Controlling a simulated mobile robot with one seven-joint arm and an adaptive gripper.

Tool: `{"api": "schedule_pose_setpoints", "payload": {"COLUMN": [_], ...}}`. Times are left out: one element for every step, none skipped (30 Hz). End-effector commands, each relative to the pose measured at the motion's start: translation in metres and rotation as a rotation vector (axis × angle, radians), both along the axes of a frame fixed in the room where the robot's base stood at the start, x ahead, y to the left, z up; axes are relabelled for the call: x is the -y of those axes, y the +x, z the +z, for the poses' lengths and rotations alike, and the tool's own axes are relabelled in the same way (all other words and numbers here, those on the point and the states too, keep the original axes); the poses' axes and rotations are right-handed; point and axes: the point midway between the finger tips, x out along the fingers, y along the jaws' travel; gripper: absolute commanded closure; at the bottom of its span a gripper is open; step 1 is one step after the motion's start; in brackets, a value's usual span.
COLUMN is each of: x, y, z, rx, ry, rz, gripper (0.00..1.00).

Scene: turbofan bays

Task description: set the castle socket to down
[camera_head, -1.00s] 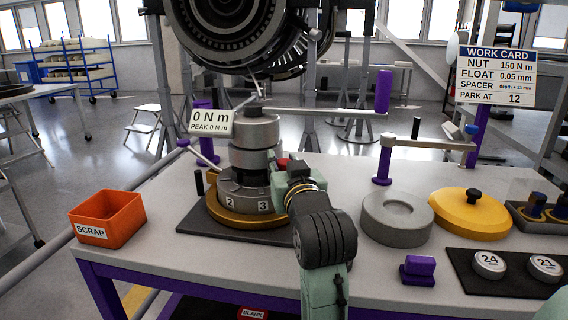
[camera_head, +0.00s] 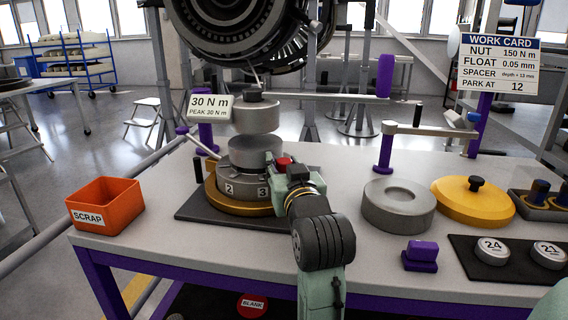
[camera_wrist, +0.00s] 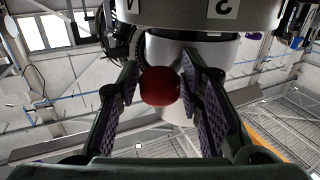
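The castle socket (camera_head: 250,152) appears to be the wide grey cylinder low on the tool stack, above the ring (camera_head: 246,188) numbered 2 and 3. A clear gap separates it from the grey upper cylinder (camera_head: 255,115). A red knob (camera_head: 284,162) stands at its right side. My gripper (camera_wrist: 160,85) has its two pads against both sides of the red knob, which also shows in the wrist view (camera_wrist: 160,88). The numbered ring (camera_wrist: 200,12) fills the top of the wrist view. The socket's lower edge is partly hidden behind my gripper in the head view.
A display (camera_head: 210,107) reads 30 N m. A long bar (camera_head: 330,97) with a purple handle (camera_head: 385,76) reaches right from the stack. An orange scrap bin (camera_head: 105,205) stands left; a grey ring (camera_head: 398,204) and yellow lid (camera_head: 473,202) stand right.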

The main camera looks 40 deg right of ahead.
Motion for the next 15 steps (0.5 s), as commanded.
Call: {"api": "schedule_pose_setpoints", "payload": {"x": [-0.0001, -0.0001, -0.0001, -0.0001, -0.0001, -0.0001, -0.0001, -0.0001, -0.0002, -0.0002, -0.0002, -0.0003, -0.0006, -0.0011, -0.0025], "y": [-0.0002, -0.0002, -0.0003, -0.0003, -0.0003, -0.0003, -0.0003, -0.0003, -0.0003, -0.0003, -0.0003, -0.0005, -0.0012, -0.0024, -0.0051], "z": [0.0008, 0.001, 0.0013, 0.0015, 0.0017, 0.0019, 0.002, 0.0021, 0.0022, 0.0023, 0.0024, 0.0025, 0.0026, 0.0026, 0.0028], "rx": [0.002, 0.002, 0.002, 0.003, 0.003, 0.003, 0.004, 0.004, 0.004, 0.005, 0.005, 0.005, 0.005, 0.005, 0.006], "ry": [-0.001, -0.002, -0.002, -0.003, -0.003, -0.003, -0.003, -0.003, -0.003, -0.004, -0.004, -0.004, -0.004, -0.004, -0.004], "rz": [0.0, 0.0, 0.0, 0.0, 0.0, 0.0, 0.0, 0.0, -0.001, -0.001, -0.001, -0.001, -0.001, -0.001, -0.001], "gripper": [0.6, 0.58, 0.56, 0.54, 0.53, 0.53, 0.53, 0.53, 0.53, 0.53, 0.53, 0.53, 0.53, 0.53, 0.53]}}
